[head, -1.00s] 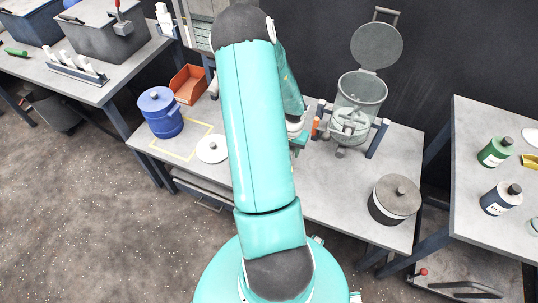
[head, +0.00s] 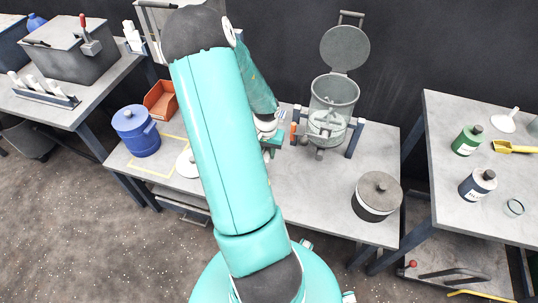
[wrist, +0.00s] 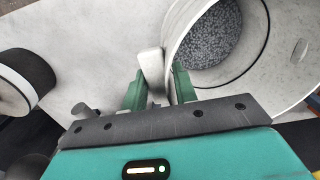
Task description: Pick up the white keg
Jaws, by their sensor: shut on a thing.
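The white keg (wrist: 283,85) fills the upper right of the wrist view. It is open at the top, and grey granular material (wrist: 207,38) shows inside. Its side handle (wrist: 150,66) stands between the two green fingers of my gripper (wrist: 158,90). My gripper is shut on this handle. In the head view my arm hides the keg, and I cannot tell from there whether it is clear of the table.
Bottles (head: 478,184) stand on the right table. The table's front middle is clear.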

